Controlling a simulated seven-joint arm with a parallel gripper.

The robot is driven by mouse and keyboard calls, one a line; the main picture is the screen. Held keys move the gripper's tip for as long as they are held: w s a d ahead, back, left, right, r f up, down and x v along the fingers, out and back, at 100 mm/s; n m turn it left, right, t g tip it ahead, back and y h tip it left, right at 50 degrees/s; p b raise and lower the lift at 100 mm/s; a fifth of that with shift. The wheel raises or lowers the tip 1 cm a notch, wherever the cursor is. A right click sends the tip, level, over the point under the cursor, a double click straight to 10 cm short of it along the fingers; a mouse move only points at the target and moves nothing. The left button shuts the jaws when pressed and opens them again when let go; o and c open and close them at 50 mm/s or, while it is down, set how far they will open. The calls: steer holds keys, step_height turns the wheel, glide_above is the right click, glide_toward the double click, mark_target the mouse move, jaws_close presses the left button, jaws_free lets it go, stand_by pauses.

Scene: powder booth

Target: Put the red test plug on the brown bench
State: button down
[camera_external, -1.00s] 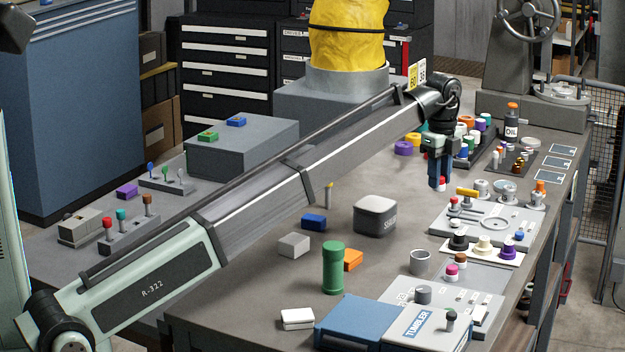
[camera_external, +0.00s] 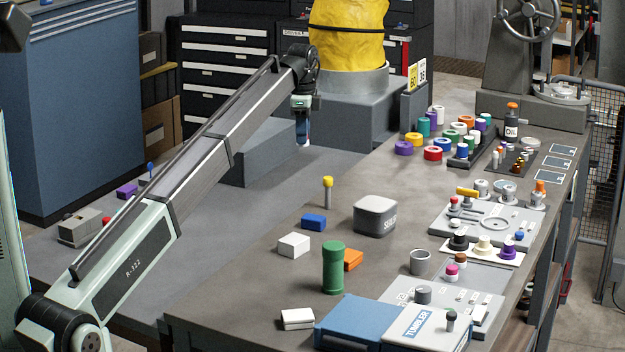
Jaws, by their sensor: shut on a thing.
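My gripper (camera_external: 303,137) points straight down at the centre-left, above the grey-blue surface behind the brown bench (camera_external: 260,270). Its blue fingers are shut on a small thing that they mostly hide. I cannot make out that thing's colour or shape now. A red-topped plug (camera_external: 107,221) shows at the left, partly covered by my arm. A small red-topped knob (camera_external: 454,203) stands on the grey panel at the right of the brown bench. I cannot tell which red thing is the test plug.
A green cylinder (camera_external: 333,268), a grey rounded box (camera_external: 375,216), a blue block (camera_external: 314,222) and a white block (camera_external: 293,246) stand on the brown bench. A yellow-topped pin (camera_external: 327,190) is near its left edge. Coloured rings and panels fill the right side. The left-middle strip has bare room.

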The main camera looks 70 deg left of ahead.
steer(key=s+a+n, duration=0.5)
steer(key=s+a, duration=1.2)
steer(key=s, duration=0.3)
steer(key=shift+s+a+f, duration=0.1)
steer(key=shift+s+f, duration=0.1)
steer(key=shift+f, duration=4.95)
steer(key=shift+s+a+f, duration=0.1)
steer(key=shift+s+f, duration=0.05)
steer(key=shift+f, duration=4.95)
steer(key=shift+f, duration=0.1)
steer(key=c, duration=0.9)
jaws_free()
steer(key=shift+o, duration=0.2)
step_height(320, 180, up, 12)
